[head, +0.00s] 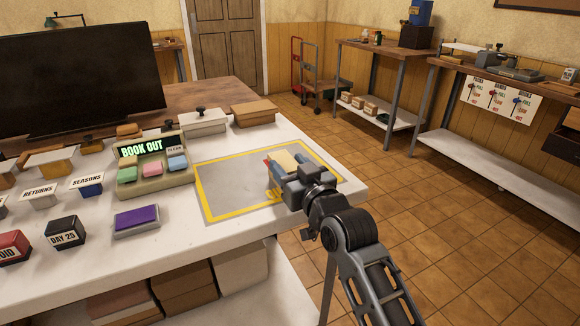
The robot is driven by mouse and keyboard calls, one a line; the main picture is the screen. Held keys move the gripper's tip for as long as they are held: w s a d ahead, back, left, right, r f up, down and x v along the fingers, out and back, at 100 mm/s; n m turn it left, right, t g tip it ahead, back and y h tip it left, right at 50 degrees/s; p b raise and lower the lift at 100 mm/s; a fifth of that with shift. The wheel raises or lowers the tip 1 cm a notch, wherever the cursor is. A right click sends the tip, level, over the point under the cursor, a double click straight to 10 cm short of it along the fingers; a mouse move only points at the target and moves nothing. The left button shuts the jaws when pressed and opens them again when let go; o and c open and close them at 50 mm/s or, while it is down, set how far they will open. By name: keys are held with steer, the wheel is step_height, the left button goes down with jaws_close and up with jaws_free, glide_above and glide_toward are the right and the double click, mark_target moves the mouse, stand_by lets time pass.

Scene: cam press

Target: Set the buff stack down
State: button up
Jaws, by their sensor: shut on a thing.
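The buff stack (284,161) is a small pale block in the head view, partly hidden behind my gripper. My gripper (281,166) is shut on it, over the right part of a grey area with a yellow border (225,186) on the white counter (180,255). A bit of red and blue shows beside the stack at its left. I cannot tell whether the stack touches the grey surface or is held just above it.
A device reading "BOOK OUT" (141,150) with coloured keys stands left of the bordered area. A purple pad (137,219) and several stamps lie further left. A brown box (253,113) stands behind. The left part of the bordered area is clear.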

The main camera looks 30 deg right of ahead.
steer(key=o, duration=1.2)
steer(key=shift+c, duration=0.2)
steer(key=shift+r, duration=0.1)
steer(key=s, duration=1.2)
